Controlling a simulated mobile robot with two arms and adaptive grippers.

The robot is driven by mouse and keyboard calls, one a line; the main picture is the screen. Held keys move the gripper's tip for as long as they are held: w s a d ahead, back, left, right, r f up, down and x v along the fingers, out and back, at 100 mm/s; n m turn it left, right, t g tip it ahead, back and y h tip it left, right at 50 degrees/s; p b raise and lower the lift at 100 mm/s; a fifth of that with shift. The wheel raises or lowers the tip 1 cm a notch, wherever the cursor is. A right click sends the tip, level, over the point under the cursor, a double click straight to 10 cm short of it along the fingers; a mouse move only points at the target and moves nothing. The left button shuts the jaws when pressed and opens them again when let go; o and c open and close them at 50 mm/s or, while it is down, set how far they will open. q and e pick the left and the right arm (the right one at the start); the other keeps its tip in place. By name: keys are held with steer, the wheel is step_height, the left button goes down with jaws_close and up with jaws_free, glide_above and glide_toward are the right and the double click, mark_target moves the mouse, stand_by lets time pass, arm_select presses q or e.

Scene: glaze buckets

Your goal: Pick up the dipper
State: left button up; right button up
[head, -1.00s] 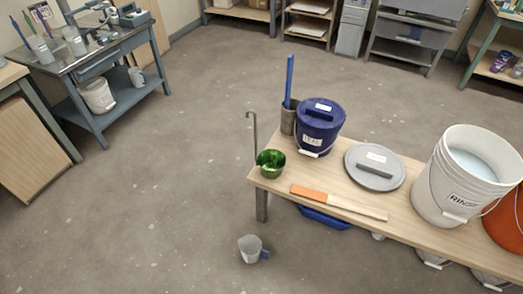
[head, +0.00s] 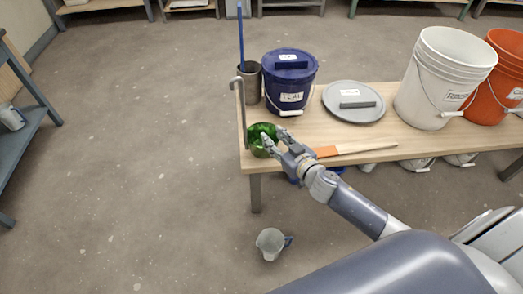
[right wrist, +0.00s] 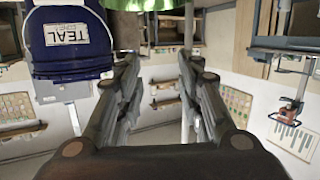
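The dipper has a green cup (head: 257,148) at the left end of the wooden table, with a thin grey hooked handle (head: 241,112) rising beside it. My right gripper (head: 273,138) is open with its fingertips at the right side of the cup. In the head view I cannot tell whether they touch it. In the right wrist view the two fingers (right wrist: 158,70) are spread apart, and the green cup (right wrist: 150,4) shows at the top edge, cut off. A thin pale upright strip shows by the right finger; I cannot tell what it is. My left gripper is out of view.
Behind the dipper stand a lidded blue bucket (head: 290,82) labelled TEAL and a grey pot (head: 250,85) with a blue stick. A mug (head: 270,243) is on the floor.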

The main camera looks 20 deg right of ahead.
mark_target(244, 105)
steer(key=a+r+t+y+b, duration=0.2)
steer(key=a+r, duration=0.2)
steer(key=r, duration=0.5)
steer(key=shift+n, duration=0.4)
steer(key=shift+x, duration=2.9)
steer(key=shift+w+f, duration=0.3)
steer(key=shift+w, duration=0.35)
steer(key=x, duration=0.3)
steer(key=shift+f+b, duration=0.25)
steer(key=shift+b, duration=0.1)
steer(key=shift+w+a, duration=0.1)
steer(key=shift+w, duration=0.35)
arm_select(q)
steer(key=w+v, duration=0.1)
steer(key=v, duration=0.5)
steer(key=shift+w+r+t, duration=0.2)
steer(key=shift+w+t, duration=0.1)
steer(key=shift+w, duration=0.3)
arm_select(e)
steer(key=shift+c, duration=0.5)
jaws_close()
